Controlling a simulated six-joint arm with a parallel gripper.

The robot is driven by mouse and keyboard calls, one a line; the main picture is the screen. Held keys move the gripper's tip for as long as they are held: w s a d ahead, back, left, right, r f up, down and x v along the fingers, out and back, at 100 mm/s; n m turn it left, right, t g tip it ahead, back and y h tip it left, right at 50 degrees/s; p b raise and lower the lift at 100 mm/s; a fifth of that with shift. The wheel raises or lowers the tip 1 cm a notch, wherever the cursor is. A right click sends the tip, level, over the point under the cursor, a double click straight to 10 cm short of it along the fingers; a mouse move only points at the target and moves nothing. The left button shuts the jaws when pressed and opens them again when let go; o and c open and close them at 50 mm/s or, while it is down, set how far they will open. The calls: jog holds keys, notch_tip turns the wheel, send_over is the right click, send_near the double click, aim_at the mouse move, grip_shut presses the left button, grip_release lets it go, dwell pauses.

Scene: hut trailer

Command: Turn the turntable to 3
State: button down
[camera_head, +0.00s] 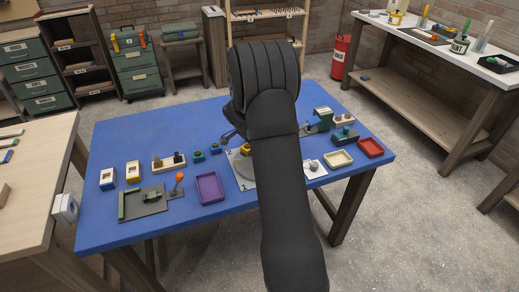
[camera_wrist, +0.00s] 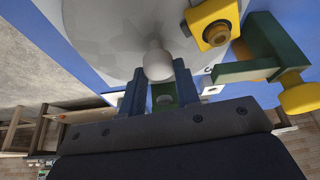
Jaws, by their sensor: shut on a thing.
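The turntable (camera_wrist: 105,35) is a light grey disc that fills the upper middle of the wrist view. A pale round knob (camera_wrist: 158,62) stands on it, near the edge closest to my gripper. My gripper (camera_wrist: 161,82) has one blue finger on each side of this knob and is shut on it. A yellow block with a dark round centre (camera_wrist: 213,24) sits at the disc's right side. In the head view only a slice of the pale turntable area (camera_head: 240,172) shows beside my arm, which hides the rest. I cannot read which number the turntable points to.
A green bracket with a yellow knob (camera_wrist: 262,62) stands close to my gripper's right in the wrist view. On the blue table (camera_head: 120,130), a purple tray (camera_head: 210,188) lies left of my arm. A cream tray (camera_head: 338,159) and a red tray (camera_head: 370,147) lie right.

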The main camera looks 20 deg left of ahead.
jog(key=shift+m+g+h, duration=0.3)
jog(key=shift+m+g, duration=0.1)
jog(key=shift+m, duration=0.95)
jog(key=shift+m+g+h, duration=0.3)
jog(key=shift+m+g, duration=0.1)
jog(key=shift+m, duration=0.95)
jog(key=shift+m+g, duration=0.9)
jog(key=shift+m, duration=1.5)
jog(key=shift+w+m+g, duration=0.1)
jog(key=shift+m+g, duration=0.9)
jog(key=shift+m, duration=1.6)
jog(key=shift+m+g+y, duration=0.3)
jog(key=shift+m+g, duration=0.4)
jog(key=shift+m, duration=1.7)
jog(key=c, duration=1.1)
grip_release()
